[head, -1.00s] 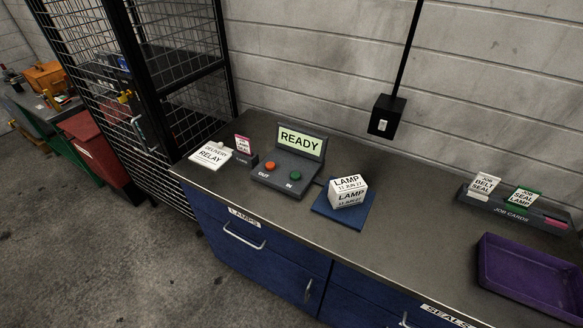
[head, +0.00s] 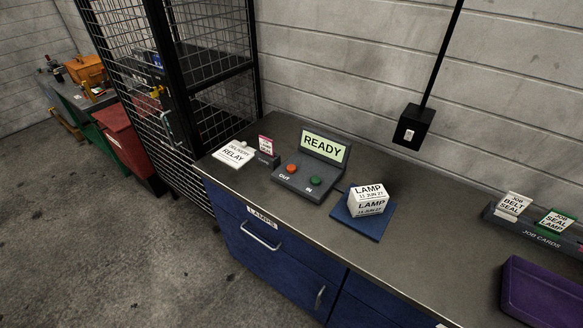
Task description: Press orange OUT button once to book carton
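The grey booking console (head: 300,183) stands on the counter in the head view. Its tilted screen (head: 322,146) reads READY. The orange OUT button (head: 292,169) is on the left of its sloped face and the green IN button (head: 315,181) on the right. A white carton (head: 368,199) labelled LAMP, 11 JUN 27, sits on a blue pad (head: 377,226) to the right of the console. Neither of my grippers shows in the view.
A job cards holder (head: 540,236) and purple tray (head: 541,300) are at the right. A wire cage (head: 160,90) stands left. Counter right of the pad is clear.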

